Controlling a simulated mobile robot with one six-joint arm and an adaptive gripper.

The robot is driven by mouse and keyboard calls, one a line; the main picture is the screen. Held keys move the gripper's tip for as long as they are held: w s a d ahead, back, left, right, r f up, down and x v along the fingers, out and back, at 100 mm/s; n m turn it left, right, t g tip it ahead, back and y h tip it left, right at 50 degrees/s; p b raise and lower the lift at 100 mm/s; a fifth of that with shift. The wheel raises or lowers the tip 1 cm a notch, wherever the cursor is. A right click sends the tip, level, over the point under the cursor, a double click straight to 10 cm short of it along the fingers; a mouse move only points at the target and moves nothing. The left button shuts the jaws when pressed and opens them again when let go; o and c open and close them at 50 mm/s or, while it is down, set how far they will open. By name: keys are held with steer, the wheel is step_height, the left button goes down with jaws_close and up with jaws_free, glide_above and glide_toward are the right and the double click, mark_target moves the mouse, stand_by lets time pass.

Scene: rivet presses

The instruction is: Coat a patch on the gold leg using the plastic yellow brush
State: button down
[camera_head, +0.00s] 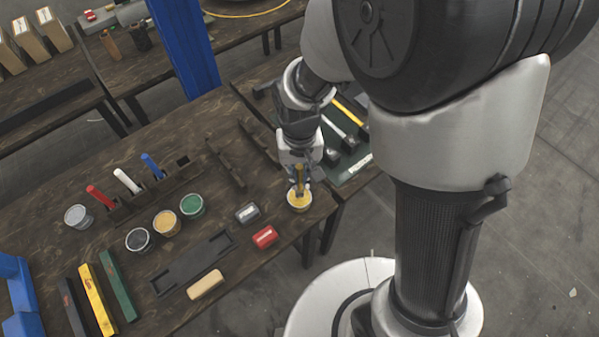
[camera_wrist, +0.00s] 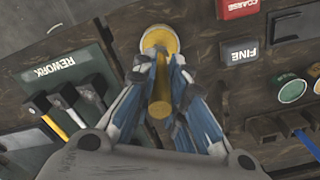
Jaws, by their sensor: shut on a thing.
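My gripper (camera_head: 300,182) is shut on the yellow brush (camera_head: 299,176), which it holds upright. The brush also shows between the fingers in the wrist view (camera_wrist: 161,92). Its lower end is at a round pot of yellow paint (camera_head: 299,201), near the bench's right edge. The pot also shows in the wrist view (camera_wrist: 159,39). The brush tip is hidden, and I cannot tell how deep it is. A gold-yellow bar (camera_head: 97,299), probably the gold leg, lies at the front left between a black bar (camera_head: 74,305) and a green bar (camera_head: 118,285).
Red (camera_head: 100,196), white (camera_head: 127,181) and blue (camera_head: 152,166) brushes stand in a dark rack. Several other paint pots (camera_head: 166,223) stand before it. A grey FINE block (camera_head: 247,213) and a red COARSE block (camera_head: 264,237) lie near the pot. A green REWORK mat (camera_wrist: 55,69) holds tools.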

mark_target(300, 166)
steer(key=shift+f, duration=0.4)
stand_by(1.0)
step_height(300, 166, up, 7)
steer(key=p, duration=0.5)
steer(key=shift+r+p, duration=0.15)
steer(key=shift+p, duration=0.15)
stand_by(0.5)
